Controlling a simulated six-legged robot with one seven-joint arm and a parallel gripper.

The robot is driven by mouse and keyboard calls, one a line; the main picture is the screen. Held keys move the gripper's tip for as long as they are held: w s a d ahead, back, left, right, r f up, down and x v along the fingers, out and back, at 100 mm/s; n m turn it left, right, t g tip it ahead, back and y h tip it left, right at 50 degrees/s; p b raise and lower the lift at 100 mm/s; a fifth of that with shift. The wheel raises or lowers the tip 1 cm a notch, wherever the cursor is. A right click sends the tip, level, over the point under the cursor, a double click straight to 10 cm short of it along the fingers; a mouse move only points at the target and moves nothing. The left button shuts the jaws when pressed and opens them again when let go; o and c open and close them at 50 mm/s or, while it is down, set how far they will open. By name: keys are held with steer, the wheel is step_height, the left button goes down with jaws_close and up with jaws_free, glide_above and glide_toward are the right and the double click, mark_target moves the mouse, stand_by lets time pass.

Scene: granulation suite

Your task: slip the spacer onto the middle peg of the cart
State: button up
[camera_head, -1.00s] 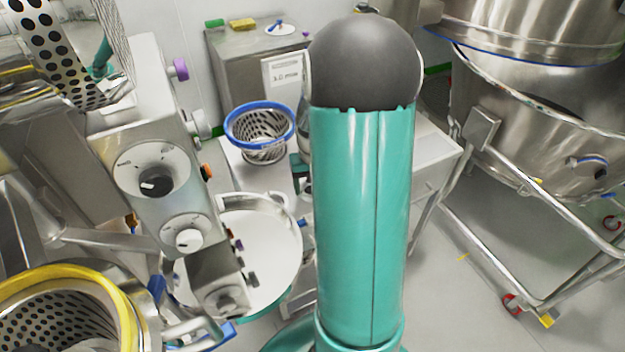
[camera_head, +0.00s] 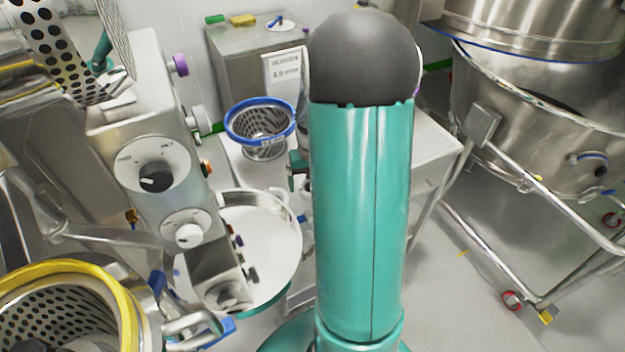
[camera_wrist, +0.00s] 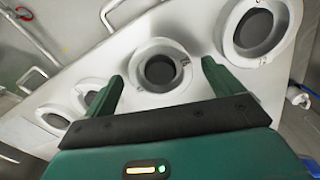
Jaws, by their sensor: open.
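In the wrist view, my gripper (camera_wrist: 163,69) is open, its two green fingers apart. A pale ring with a dark round centre (camera_wrist: 139,81) lies beyond and between the fingertips; nothing is seen clamped. A larger similar ring (camera_wrist: 227,34) is at upper right, and smaller ones, including one at lower left (camera_wrist: 46,109), are partly behind the left finger. They sit on a pale flat surface (camera_wrist: 85,62). I cannot tell which is the spacer or which holds the middle peg. In the head view my arm covers most of the gripper and the work area.
A white-topped table (camera_head: 432,150) extends behind my arm. A blue-rimmed perforated basket (camera_head: 260,130) stands to its left. A yellow-rimmed basket (camera_head: 125,300) and a machine with dials (camera_head: 157,178) fill the left. A steel vessel on a wheeled frame (camera_head: 500,215) stands right, with open floor beside it.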

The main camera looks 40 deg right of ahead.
step_height(320, 180, up, 14)
stand_by(0.5)
steer(key=shift+f, duration=0.15)
stand_by(0.5)
